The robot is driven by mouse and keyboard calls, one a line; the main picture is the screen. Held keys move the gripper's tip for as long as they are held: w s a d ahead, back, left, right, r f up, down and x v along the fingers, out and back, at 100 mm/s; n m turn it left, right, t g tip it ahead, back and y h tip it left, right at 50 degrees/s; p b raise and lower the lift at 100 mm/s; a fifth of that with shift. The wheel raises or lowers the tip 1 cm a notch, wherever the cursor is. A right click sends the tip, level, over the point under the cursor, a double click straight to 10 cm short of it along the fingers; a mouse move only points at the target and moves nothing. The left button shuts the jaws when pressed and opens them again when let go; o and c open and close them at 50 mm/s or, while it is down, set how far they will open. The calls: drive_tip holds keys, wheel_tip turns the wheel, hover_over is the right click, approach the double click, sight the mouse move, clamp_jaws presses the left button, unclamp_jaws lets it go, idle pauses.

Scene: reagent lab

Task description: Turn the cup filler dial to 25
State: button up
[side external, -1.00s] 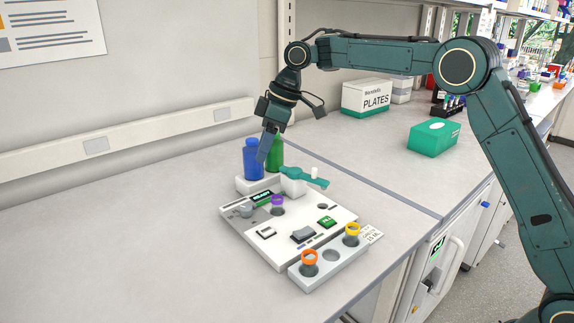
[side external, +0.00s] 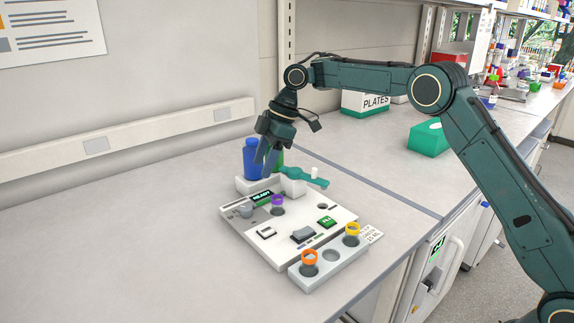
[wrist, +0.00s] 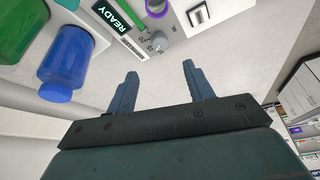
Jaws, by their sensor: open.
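The cup filler (side external: 285,240) is a flat white panel on the bench. Its dial (side external: 245,210) is a small grey knob at the panel's left corner. In the wrist view the dial (wrist: 157,41) sits beside a printed number scale, at the top just beyond my fingers; its exact setting is too small to read. A display (side external: 262,198) reading READY is next to it, also in the wrist view (wrist: 117,14). My gripper (side external: 266,164) is open and empty, above and behind the panel, in front of the bottles. Its fingers (wrist: 160,75) are apart and not touching the dial.
Blue (side external: 251,158) and green (side external: 277,158) bottles stand behind the panel, close to my gripper. A purple-ringed cup (side external: 278,203) sits near the dial. A front rack (side external: 330,268) holds orange- and yellow-ringed cups. Bench left of the panel is clear.

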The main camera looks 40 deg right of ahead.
sight(247, 207)
drive_tip(key=x, duration=1.2)
drive_tip(key=shift+f, duration=0.2)
drive_tip(key=shift+c, duration=0.2)
drive_tip(key=c, duration=0.9)
